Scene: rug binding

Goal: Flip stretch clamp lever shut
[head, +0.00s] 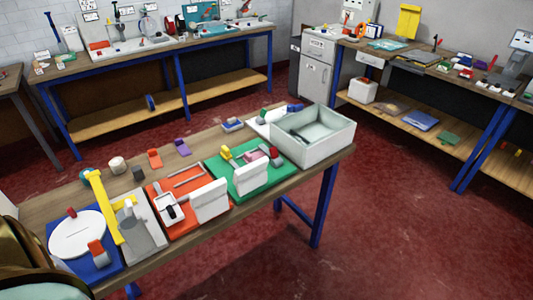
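On the near table (300,182) several fixtures stand in a row, and I cannot tell for certain which is the stretch clamp. A blue board (108,262) carries a white disc (77,234) with an orange-red lever-like piece (97,252). An orange board (185,231) holds grey bars and a white block (210,200). A green board (227,184) holds a yellow piece (226,153), a pink piece (251,155) and a white block (251,176). Neither gripper shows.
A grey-white open bin (343,141) stands at the table's far right end. Small orange (155,158) and purple (182,147) pieces lie along the back edge. Workbenches line the back and right walls. The red floor (400,240) is clear at the right.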

